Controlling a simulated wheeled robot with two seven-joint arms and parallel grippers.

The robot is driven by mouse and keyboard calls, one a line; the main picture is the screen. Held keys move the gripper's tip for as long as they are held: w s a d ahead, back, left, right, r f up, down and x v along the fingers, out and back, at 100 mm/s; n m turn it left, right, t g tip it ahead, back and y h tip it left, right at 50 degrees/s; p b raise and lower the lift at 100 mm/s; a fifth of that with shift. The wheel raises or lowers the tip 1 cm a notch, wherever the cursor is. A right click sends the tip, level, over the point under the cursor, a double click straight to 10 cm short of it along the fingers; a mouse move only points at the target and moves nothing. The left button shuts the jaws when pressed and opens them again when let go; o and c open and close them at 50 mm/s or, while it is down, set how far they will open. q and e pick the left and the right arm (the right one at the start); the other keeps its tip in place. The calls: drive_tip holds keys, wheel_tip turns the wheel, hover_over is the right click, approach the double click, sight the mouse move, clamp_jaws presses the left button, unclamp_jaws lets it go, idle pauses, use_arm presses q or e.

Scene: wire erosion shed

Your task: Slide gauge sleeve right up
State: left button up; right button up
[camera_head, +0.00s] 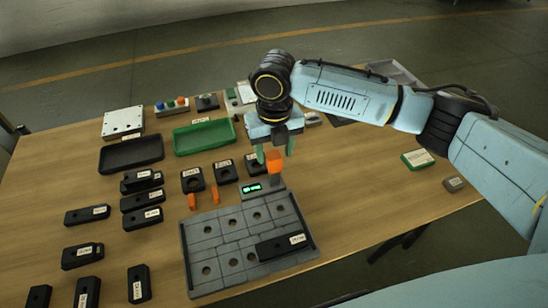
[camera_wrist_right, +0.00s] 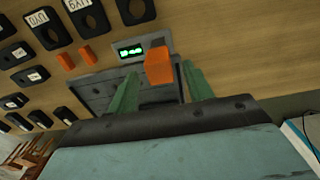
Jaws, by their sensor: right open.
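An orange block-shaped sleeve (camera_head: 274,162) stands above the right end of a small grey gauge (camera_head: 262,190) with a lit green display. In the right wrist view the sleeve (camera_wrist_right: 158,66) appears between the two green fingers, beside the gauge's display (camera_wrist_right: 130,51). My right gripper (camera_head: 276,151) is open, pointing down, with a finger on either side of the sleeve. Gaps to the fingers show in the right wrist view; I see no firm contact. The lower support of the sleeve is mostly hidden. My left gripper is not in view.
A grey tray (camera_head: 192,267) with round holes lies in front of the gauge, holding a black labelled block (camera_head: 277,248). Two small orange pieces lie left of it. Black blocks, a green tray (camera_head: 204,137) and a black tray (camera_head: 131,153) fill the left. Wood right of the gauge is clear.

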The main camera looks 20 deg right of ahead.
drive_tip(key=shift+f, duration=1.3)
clamp_jaws()
